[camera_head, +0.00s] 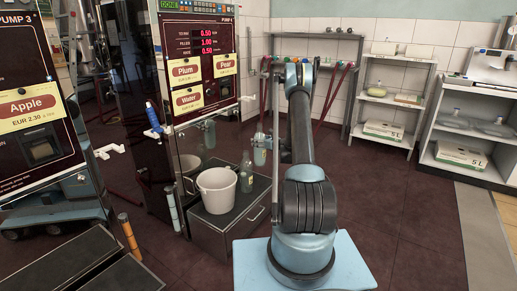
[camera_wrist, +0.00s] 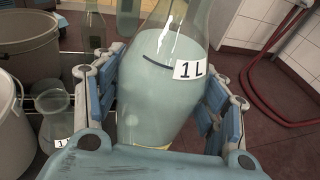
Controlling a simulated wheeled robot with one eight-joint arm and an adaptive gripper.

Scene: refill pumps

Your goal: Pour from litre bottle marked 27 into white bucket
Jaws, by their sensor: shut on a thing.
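My gripper (camera_wrist: 160,100) is shut around a clear bottle (camera_wrist: 165,72) labelled "1 L", with pale, cloudy liquid up to about the label. The number 27 is not readable on it. In the head view the held bottle (camera_head: 260,151) hangs in the air, roughly upright, to the right of the white bucket. The white bucket (camera_head: 217,190) stands on a low dark drawer unit; its near side also shows at the left of the wrist view (camera_wrist: 12,125). My arm partly hides the gripper in the head view.
A second clear bottle (camera_head: 246,177) stands beside the bucket on the drawer unit (camera_head: 228,226). The pump cabinet (camera_head: 200,80) rises behind, its glossy front reflecting the bucket. A red-hosed rack (camera_head: 317,62) and white shelves (camera_head: 395,95) stand behind right. Floor to the right is clear.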

